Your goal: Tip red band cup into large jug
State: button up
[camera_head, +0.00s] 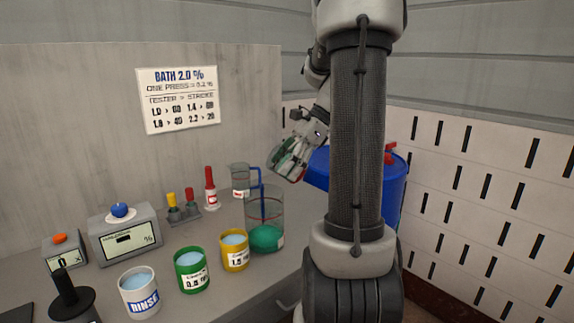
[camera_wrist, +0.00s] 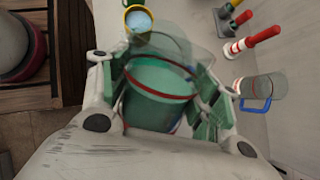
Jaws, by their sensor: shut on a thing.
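My gripper (camera_head: 290,160) is shut on the red band cup, a clear cup with a red line, at the back right of the bench. In the wrist view the red band cup (camera_wrist: 158,92) sits between the fingers and looks green inside. It is tilted in the head view. The large jug (camera_head: 265,205) is clear with dark red lines, a blue handle and green liquid at its bottom. It stands on the bench, below and left of my gripper. In the wrist view its clear wall (camera_wrist: 165,45) shows past the cup. I cannot tell whether liquid is flowing.
A yellow cup (camera_head: 235,251), a green cup (camera_head: 191,271) and a white RINSE cup (camera_head: 139,293) stand in front. A smaller clear jug (camera_head: 240,180) stands behind the large jug. A blue drum (camera_head: 396,183) is at the right, partly behind my arm.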

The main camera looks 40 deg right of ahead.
jog(key=h, duration=0.1)
jog(key=f+g+h, duration=0.1)
jog(key=h, duration=0.1)
jog(key=shift+w+a+f+g, duration=0.1)
jog(key=shift+a+f+g, duration=0.05)
jog(key=shift+a+g, duration=0.2)
jog(key=shift+w+a+r+g+h, duration=0.15)
jog(key=shift+a+r+g+h, duration=0.2)
jog(key=shift+h, duration=0.65)
jog(key=shift+w+a+r+g+h, duration=0.1)
jog(key=shift+a+r+g+h, duration=0.2)
jog(key=shift+h, duration=0.7)
jog(key=shift+d, duration=0.1)
jog(key=shift+s+d+f+t+y, duration=0.15)
jog(key=shift+d+t+y, duration=0.1)
jog(key=shift+y, duration=0.25)
jog(key=shift+s+d+f+t+y, duration=0.1)
jog(key=shift+d+t+y, duration=0.15)
jog(key=shift+y, duration=0.25)
jog(key=shift+f+t+y, duration=0.2)
jog(key=shift+t+y, duration=0.2)
jog(key=shift+y, duration=0.6)
jog(key=shift+d, duration=0.1)
